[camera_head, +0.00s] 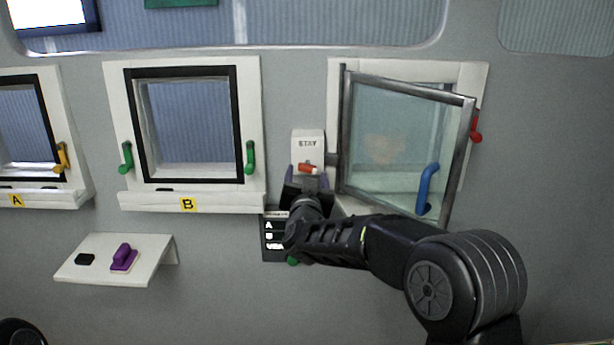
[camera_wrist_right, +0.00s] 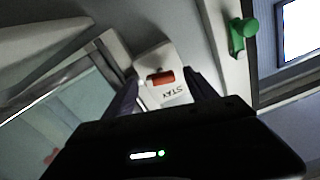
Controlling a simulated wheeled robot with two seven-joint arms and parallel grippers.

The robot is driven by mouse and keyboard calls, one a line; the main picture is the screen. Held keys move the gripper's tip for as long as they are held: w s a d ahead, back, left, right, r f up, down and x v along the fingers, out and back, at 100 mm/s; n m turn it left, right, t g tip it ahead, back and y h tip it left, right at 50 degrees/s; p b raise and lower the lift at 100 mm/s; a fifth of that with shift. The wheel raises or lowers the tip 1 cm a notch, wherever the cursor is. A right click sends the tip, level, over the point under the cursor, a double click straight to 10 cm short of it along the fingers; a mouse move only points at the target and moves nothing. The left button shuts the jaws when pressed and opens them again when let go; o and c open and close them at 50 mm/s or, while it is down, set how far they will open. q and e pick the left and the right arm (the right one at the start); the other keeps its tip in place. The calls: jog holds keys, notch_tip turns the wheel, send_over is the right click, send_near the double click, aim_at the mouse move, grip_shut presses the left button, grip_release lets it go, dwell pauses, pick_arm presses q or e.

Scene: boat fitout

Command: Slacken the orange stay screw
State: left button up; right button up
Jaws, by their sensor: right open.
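The orange stay screw (camera_head: 309,169) sits on the lower part of a white box marked STAY (camera_head: 308,144), between window B and the open window at the right. My right gripper (camera_head: 306,180) is at the box, just below the screw, with its fingers pointing up. In the right wrist view the orange screw (camera_wrist_right: 160,78) shows between the two open fingers (camera_wrist_right: 163,92), one on each side and seemingly apart from it. Whether the fingertips reach the screw's depth is hard to tell. My left gripper is not in view.
The glazed sash (camera_head: 400,140) stands ajar right of the box, with a blue handle (camera_head: 427,188) and a red handle (camera_head: 476,126) nearby. Window B (camera_head: 187,205) has green handles. A dark label panel (camera_head: 274,240) is partly behind my wrist. A shelf (camera_head: 150,250) holds a purple piece (camera_head: 123,259).

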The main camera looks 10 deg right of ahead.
jog(key=b+v, duration=0.1)
jog(key=v, duration=0.5)
jog(key=s+a+f+n+g+y, duration=0.1)
jog(key=a+f+y, duration=0.25)
jog(key=f, duration=0.35)
jog(key=s+a+f+n+g+y, duration=0.2)
jog(key=a+f, duration=0.3)
jog(key=f, duration=0.1)
jog(key=s+a+f+n+g+y, duration=0.1)
jog(key=s+f+g, duration=0.1)
jog(key=s+f, duration=0.5)
jog(key=s+a+f+n+g+y, duration=0.1)
jog(key=s+a+f+g, duration=0.15)
jog(key=f, duration=0.85)
jog(key=s+f+g, duration=0.3)
jog(key=s+f, duration=0.3)
jog(key=s, duration=0.4)
jog(key=s+d+f+g, duration=0.1)
jog(key=s+f+g, duration=0.2)
jog(key=s+f, duration=0.4)
jog(key=s+f+m+g+y, duration=0.1)
jog(key=s+f+g, duration=0.2)
jog(key=s, duration=0.9)
notch_tip(320, 180, down, 4)
jog(key=shift+s+d+r, duration=0.1)
jog(key=shift+s+d, duration=0.2)
jog(key=shift+s, duration=0.1)
